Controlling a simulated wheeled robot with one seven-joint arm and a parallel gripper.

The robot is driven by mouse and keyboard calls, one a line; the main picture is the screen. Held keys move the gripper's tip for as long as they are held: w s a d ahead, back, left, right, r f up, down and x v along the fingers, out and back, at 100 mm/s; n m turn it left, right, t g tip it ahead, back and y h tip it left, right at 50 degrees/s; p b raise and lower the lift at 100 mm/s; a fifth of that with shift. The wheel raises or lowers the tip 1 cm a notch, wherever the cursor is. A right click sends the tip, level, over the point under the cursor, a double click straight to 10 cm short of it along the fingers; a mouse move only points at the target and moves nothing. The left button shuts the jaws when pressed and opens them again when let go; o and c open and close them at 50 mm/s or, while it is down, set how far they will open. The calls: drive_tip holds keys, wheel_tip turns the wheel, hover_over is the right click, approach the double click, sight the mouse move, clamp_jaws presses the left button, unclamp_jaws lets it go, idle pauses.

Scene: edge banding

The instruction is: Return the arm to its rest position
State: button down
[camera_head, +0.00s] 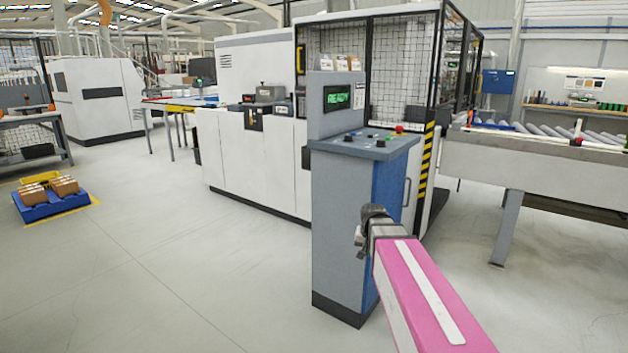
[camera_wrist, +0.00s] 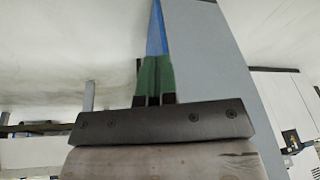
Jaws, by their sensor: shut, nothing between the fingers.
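My arm reaches in from the lower right of the head view, with a pink link (camera_head: 425,295) that has a white strip. Its dark wrist end is in front of the control pedestal's lower body. In the wrist view my gripper (camera_wrist: 154,68) shows green fingers close together, shut with nothing between them. In the head view the fingers are too small to make out. The grey control pedestal (camera_head: 340,215) stands upright behind the wrist, with a blue side panel and a lit green display. A grey slanted face and a blue strip lie beyond the fingers in the wrist view.
A white edge-banding machine (camera_head: 255,160) with a mesh enclosure stands behind the pedestal. A roller conveyor (camera_head: 550,160) on legs runs at the right. A blue pallet (camera_head: 45,211) with brown boxes sits on the left floor. The floor in the left foreground is clear.

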drive_tip(key=s+f+n+g, duration=0.3)
drive_tip(key=s+f, duration=0.9)
drive_tip(key=s, duration=0.3)
drive_tip(key=shift+s, duration=0.4)
